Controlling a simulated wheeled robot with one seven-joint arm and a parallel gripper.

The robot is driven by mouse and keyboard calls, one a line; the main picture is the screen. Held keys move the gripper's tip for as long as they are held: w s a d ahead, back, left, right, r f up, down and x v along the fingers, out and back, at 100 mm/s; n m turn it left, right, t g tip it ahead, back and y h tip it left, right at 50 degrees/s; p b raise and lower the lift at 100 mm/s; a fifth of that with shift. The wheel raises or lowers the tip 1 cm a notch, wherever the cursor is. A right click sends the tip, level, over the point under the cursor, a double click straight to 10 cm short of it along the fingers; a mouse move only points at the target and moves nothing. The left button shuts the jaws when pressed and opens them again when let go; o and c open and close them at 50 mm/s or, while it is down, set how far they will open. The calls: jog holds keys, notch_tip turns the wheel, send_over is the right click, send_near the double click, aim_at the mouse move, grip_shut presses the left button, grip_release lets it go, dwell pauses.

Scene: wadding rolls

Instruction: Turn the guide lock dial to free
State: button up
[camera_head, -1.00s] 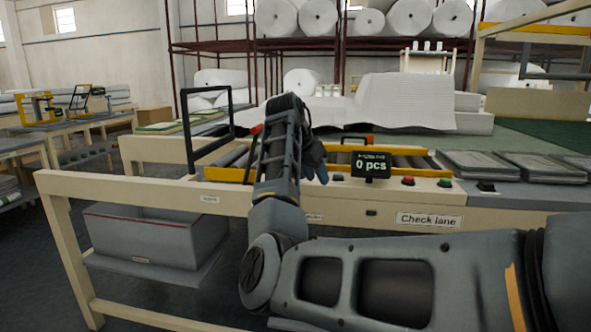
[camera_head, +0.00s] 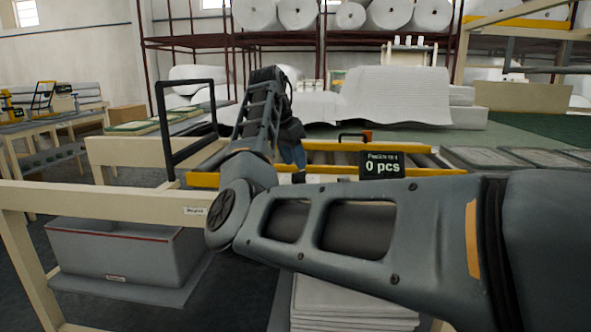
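My gripper (camera_head: 294,152) hangs at the end of my arm, over the left part of the roller lane. It is partly behind my arm links, and its fingertips are too small and dark to tell open from shut. The lane's yellow guide rail (camera_head: 330,147) runs behind and to the right of it. A black bar with an orange-red end piece (camera_head: 366,136) stands above this rail, right of my gripper. I cannot tell whether that piece belongs to the guide lock. No dial or dial marking can be made out; my arm covers much of the lane's front.
A black upright frame (camera_head: 160,125) stands left of my arm. A small display reading 0 pcs (camera_head: 381,165) stands on the front right, close above my forearm. Grey pads (camera_head: 490,158) lie to the right. A grey bin (camera_head: 125,250) sits below the bench at left.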

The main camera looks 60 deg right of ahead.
aim_at(299, 176)
jog(key=shift+x, duration=1.95)
jog(key=shift+c, duration=0.3)
grip_shut()
